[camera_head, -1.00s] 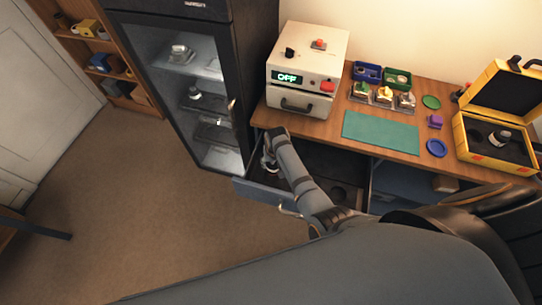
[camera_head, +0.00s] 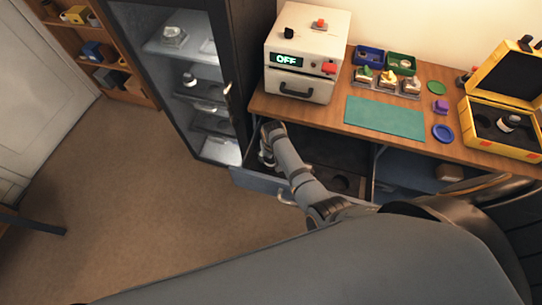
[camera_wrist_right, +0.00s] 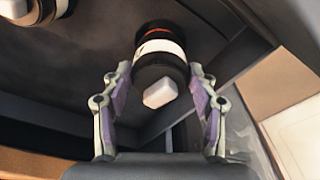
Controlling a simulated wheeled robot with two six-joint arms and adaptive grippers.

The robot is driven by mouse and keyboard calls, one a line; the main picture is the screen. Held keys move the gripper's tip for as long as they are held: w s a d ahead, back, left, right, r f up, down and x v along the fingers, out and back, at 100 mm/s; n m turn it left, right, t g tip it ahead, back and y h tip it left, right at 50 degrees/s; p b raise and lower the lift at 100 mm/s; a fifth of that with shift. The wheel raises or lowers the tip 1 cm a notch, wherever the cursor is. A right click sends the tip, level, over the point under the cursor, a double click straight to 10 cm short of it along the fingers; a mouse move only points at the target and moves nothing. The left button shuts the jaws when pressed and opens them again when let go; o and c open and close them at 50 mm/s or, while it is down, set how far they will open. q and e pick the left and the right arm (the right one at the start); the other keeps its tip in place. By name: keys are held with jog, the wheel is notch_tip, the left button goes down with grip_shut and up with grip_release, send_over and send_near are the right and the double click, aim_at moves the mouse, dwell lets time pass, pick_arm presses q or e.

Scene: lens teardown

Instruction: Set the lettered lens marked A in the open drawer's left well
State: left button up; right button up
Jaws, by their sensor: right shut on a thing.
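The open drawer (camera_head: 258,182) sticks out below the bench's left end. My right gripper (camera_head: 266,160) is over the left end of the drawer, pointing down. In the right wrist view my right gripper (camera_wrist_right: 160,85) is shut on a lens (camera_wrist_right: 158,62), a black barrel with a white band and a pale block on its near side. No letter is readable on it. The left well is hidden behind my gripper and arm. A round well (camera_head: 340,183) shows at the drawer's right end. My left gripper is not in view.
The glass-fronted cabinet (camera_head: 190,85) stands close to the left of the drawer. An oven-like box reading OFF (camera_head: 300,60), a green mat (camera_head: 385,117) and an open yellow case (camera_head: 500,140) are on the bench. Floor in front of the drawer is clear.

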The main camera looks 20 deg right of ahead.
jog(key=shift+r+p, duration=0.15)
jog(key=shift+p, duration=0.2)
dwell(0.4)
jog(key=shift+f+b, duration=1.1)
jog(key=shift+f, duration=0.5)
jog(key=o, duration=1.2)
jog(key=shift+o, duration=0.3)
jog(key=shift+o, duration=1.4)
jog(key=shift+r, duration=0.1)
notch_tip(320, 180, up, 9)
jog(key=p, duration=0.9)
jog(key=shift+p, duration=0.35)
